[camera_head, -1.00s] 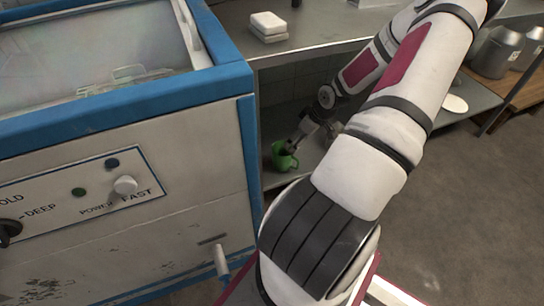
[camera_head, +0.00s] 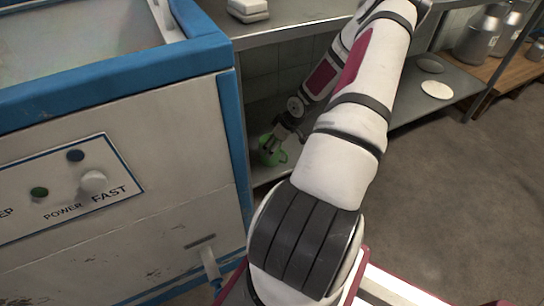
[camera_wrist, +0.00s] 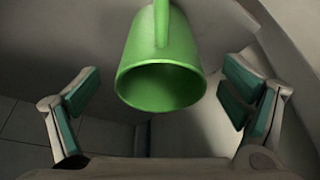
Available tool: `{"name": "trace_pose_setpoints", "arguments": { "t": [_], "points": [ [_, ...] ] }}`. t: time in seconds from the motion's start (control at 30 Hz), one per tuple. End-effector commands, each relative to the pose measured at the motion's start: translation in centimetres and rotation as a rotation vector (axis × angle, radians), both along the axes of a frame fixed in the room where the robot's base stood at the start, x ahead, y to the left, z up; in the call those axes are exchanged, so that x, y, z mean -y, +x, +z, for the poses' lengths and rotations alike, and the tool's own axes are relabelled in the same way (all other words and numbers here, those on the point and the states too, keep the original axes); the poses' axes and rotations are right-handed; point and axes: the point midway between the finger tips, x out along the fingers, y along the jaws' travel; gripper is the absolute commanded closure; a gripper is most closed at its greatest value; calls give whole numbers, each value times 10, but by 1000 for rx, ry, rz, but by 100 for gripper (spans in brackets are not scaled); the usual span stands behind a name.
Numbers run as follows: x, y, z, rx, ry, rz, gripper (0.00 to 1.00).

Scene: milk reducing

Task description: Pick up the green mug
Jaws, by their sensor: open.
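The green mug (camera_head: 268,152) stands on the lower shelf of the metal table, near its front edge. In the wrist view the mug (camera_wrist: 160,62) is in the upper middle, its open mouth facing the camera and its handle at the top. My gripper (camera_wrist: 160,110) is open, with one finger on each side of the picture and the mug ahead between them, apart from both. In the head view my gripper (camera_head: 279,140) is right at the mug and partly covers it, so the exact gap there cannot be told.
The white and blue machine (camera_head: 120,160) stands close to the left of the mug. The upper table top (camera_head: 300,24) overhangs the lower shelf and bears a white block (camera_head: 248,10). Round plates (camera_head: 437,89) lie on the shelf to the right. Metal cans (camera_head: 480,38) stand at the far right.

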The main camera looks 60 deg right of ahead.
Motion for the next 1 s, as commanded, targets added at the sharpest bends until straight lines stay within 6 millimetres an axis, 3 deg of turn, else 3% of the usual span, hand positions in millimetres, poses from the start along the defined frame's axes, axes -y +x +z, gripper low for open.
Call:
{"name": "trace_pose_setpoints", "arguments": {
  "t": [0.2,0.5,0.73,1.0],
  "points": [
    [-1,11,-29,0,1,2,8],
    [0,13,-31,0,0,0,8],
    [0,13,-31,0,1,0,60],
    [0,13,-31,0,1,0,62]
  ]
}}
